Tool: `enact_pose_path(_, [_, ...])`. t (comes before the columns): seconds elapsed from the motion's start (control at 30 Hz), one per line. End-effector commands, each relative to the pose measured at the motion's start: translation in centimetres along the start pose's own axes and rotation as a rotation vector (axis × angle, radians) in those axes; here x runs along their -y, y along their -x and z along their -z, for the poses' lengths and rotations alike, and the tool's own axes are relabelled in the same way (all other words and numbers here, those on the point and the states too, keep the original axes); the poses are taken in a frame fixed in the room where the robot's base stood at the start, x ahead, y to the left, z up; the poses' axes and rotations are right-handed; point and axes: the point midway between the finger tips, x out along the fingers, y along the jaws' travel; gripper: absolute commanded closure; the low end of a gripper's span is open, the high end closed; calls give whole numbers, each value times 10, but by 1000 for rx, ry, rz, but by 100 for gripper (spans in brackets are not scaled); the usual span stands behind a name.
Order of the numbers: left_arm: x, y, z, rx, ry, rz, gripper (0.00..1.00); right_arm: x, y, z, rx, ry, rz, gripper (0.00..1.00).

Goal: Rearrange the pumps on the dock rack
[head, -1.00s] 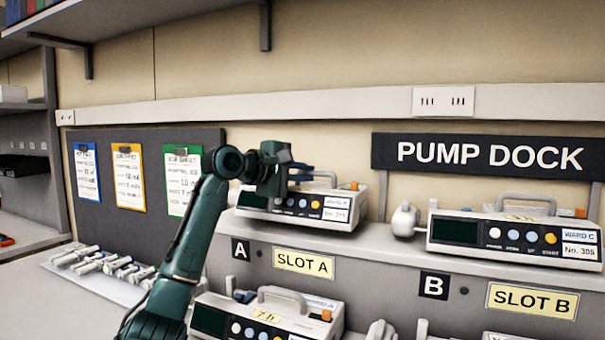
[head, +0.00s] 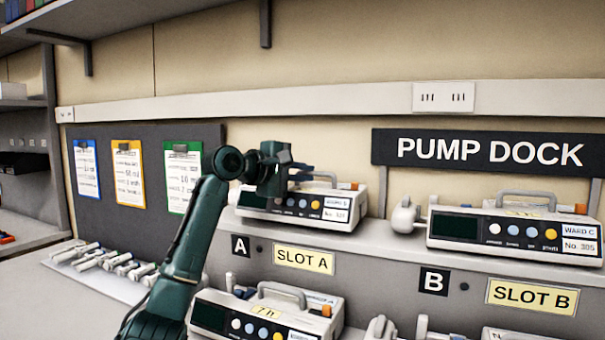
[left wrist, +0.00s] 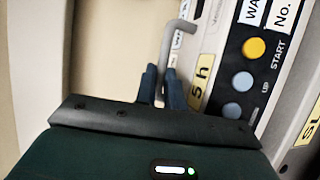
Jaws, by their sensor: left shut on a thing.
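A white pump (head: 297,205) with a dark screen and coloured buttons sits on the upper shelf above the yellow SLOT A label (head: 303,261). My left gripper (head: 298,172) is at this pump's top and is shut on its grey handle, which shows between the blue fingers (left wrist: 160,88) in the left wrist view (left wrist: 180,32). A yellow "5 h" sticker (left wrist: 203,80) is on the pump there. A second pump (head: 512,232), marked WARD C, No. 305, sits above the SLOT B label (head: 532,297). A third pump (head: 265,314) with a yellow "7 h" sticker stands lower, below SLOT A.
The PUMP DOCK sign (head: 488,153) hangs behind the rack. A white clamp-like part (head: 404,218) juts out left of the SLOT B pump. Several white tools (head: 105,262) lie on the counter at left. Clipboards (head: 128,172) hang on a dark board.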

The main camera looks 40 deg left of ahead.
Motion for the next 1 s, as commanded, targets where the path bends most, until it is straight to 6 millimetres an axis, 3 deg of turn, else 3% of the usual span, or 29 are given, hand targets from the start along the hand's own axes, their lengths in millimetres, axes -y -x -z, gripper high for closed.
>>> enact_pose_path(0.73, [4, 1, 0, 0, -2, -12, 100, 0, -2, -4, 0, 1, 1, 0])
enact_pose_path(0.77, [4, 1, 0, -1, -2, -12, 89, 0, -2, -4, 0, 1, 1, 0])
enact_pose_path(1.0, [5, 0, 0, 0, -1, -8, 69, 0, -2, -5, 2, 3, 1, 0])
